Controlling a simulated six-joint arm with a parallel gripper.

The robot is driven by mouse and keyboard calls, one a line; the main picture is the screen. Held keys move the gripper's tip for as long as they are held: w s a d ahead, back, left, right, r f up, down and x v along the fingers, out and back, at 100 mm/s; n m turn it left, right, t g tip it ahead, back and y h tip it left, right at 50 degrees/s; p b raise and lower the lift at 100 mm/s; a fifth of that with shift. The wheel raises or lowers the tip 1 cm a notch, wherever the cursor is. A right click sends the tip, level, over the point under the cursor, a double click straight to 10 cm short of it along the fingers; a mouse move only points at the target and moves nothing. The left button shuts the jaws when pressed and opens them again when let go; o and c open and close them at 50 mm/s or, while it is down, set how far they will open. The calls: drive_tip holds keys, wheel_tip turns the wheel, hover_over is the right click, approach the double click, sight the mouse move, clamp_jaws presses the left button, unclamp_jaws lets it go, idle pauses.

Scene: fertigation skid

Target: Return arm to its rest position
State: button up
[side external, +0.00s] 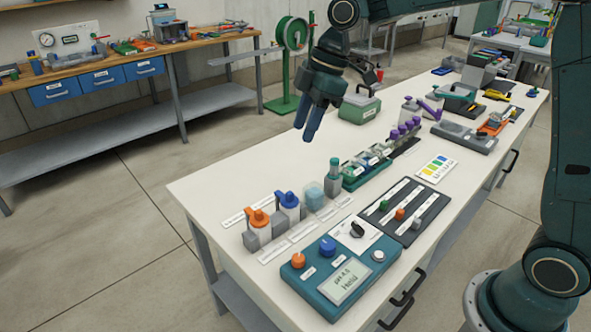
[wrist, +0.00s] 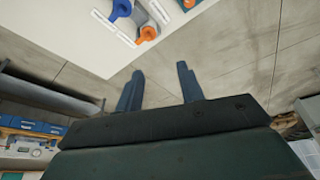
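My gripper (side external: 308,136) hangs in the air, fingers pointing down, near the table's far left edge in the side external view. In the wrist view, the fingers of my gripper (wrist: 160,70) are spread apart with nothing between them.
The teal control box (side external: 318,298) with knobs and a display stands at the table's near end. Orange (side external: 257,220) and blue (side external: 288,200) valves stand behind it. A green case (side external: 359,107) and purple-topped bottles (side external: 402,131) stand further back. A green reel stand (side external: 292,40) is behind my gripper.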

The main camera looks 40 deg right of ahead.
drive_tip(key=s+d+r+m+t+h, duration=0.1)
drive_tip(key=s+r+m, duration=0.2)
drive_tip(key=s, duration=0.4)
drive_tip(key=s+d+r+m+t+h, duration=0.1)
drive_tip(key=s+d+r+m, duration=0.1)
drive_tip(key=s+m, duration=0.35)
drive_tip(key=s+d+f+m+t, duration=0.1)
drive_tip(key=s+d+m, duration=0.1)
drive_tip(key=s, duration=0.5)
drive_tip(key=s+d+f+m+h, duration=0.1)
drive_tip(key=s+f+m, duration=0.1)
drive_tip(key=s, duration=0.5)
drive_tip(key=shift+s+d+f+t, duration=0.15)
drive_tip(key=shift+s+d+t, duration=0.15)
drive_tip(key=shift+d+t, duration=0.1)
drive_tip(key=shift+m, duration=0.25)
